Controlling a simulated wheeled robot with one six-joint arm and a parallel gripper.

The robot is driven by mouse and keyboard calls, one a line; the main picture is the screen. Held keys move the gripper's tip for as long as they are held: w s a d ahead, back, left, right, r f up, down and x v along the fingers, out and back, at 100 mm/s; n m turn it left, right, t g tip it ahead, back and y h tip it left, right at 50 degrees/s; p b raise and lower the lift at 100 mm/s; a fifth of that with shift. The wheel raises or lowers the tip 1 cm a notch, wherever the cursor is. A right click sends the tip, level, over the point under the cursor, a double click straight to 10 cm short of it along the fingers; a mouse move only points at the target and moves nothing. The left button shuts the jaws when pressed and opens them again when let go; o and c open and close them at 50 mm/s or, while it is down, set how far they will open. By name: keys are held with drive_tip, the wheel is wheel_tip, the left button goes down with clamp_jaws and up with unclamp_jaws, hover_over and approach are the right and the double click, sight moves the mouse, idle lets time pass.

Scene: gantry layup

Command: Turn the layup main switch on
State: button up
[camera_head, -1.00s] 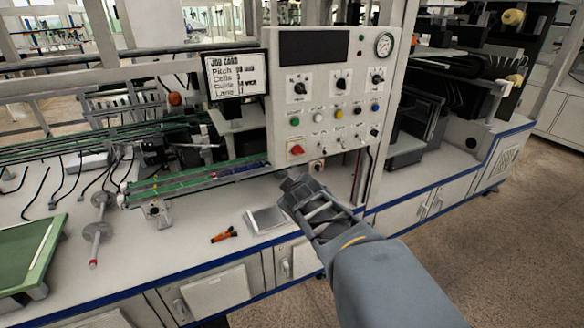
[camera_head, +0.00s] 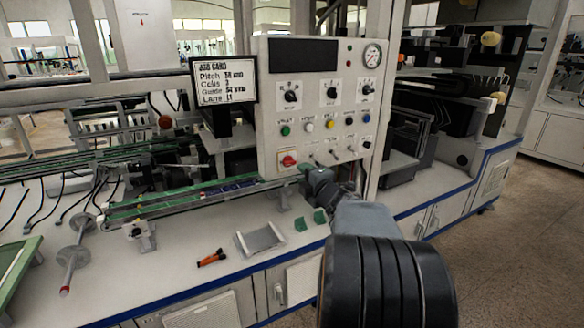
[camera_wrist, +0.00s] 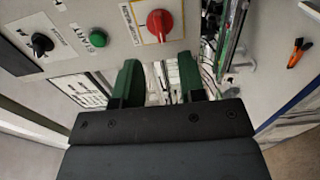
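The main switch is a red rotary knob (camera_head: 287,160) at the lower left of the white control panel (camera_head: 272,85). In the wrist view the red knob (camera_wrist: 160,23) sits on a pale plate at top centre, beyond my fingertips. My gripper (camera_wrist: 160,78) is open, with two green-tipped fingers apart and nothing between them. In the head view my gripper (camera_head: 305,173) is at the panel's lower edge, just right of and below the knob, partly hidden by my wrist. The fingers appear clear of the knob.
A green button (camera_wrist: 97,40) and a black selector (camera_wrist: 41,44) are near the knob. The job card screen (camera_head: 223,82) stands left of the panel. A metal tray (camera_head: 260,240) and orange-handled tool (camera_head: 212,257) lie on the bench below.

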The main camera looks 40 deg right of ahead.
sight(291, 165)
drive_tip(key=w, duration=0.5)
drive_tip(key=w+d, duration=0.1)
drive_tip(key=w, duration=0.1)
drive_tip(key=shift+w, duration=0.25)
clamp_jaws()
